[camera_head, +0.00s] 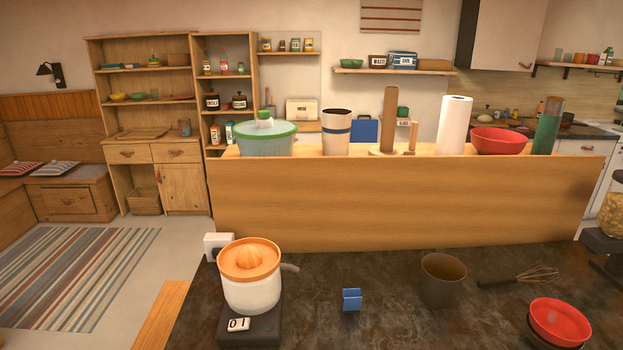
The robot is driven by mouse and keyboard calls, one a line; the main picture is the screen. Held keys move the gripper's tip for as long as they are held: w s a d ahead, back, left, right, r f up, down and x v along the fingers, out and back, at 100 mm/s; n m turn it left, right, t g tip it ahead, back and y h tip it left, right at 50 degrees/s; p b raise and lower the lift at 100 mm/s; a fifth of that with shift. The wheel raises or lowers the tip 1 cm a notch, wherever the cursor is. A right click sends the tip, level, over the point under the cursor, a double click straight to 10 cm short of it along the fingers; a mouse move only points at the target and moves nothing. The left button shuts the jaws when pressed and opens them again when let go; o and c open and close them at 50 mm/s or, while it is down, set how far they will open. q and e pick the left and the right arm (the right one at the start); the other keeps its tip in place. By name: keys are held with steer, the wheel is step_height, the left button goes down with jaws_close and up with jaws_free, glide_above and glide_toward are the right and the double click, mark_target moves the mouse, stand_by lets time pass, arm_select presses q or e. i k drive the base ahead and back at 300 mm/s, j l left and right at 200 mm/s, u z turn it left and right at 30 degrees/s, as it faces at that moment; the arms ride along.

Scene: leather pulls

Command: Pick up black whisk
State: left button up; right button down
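The black whisk (517,278) lies on the dark countertop (400,325) at the right. Its dark handle points left and its wire loops point right. It lies between a brown cup on its left and a red bowl in front of it, apart from both. Neither of my grippers shows clearly in the head view; a dark shape at the right edge is cut off and I cannot tell what it is.
A brown cup (443,278), red bowls (558,322), a small blue object (351,299) and an orange-topped juicer (250,275) on a dark scale (249,325) stand on the counter. A raised wooden ledge (400,203) borders it behind. The counter's front middle is clear.

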mark_target(507, 279)
steer(key=z, duration=1.45)
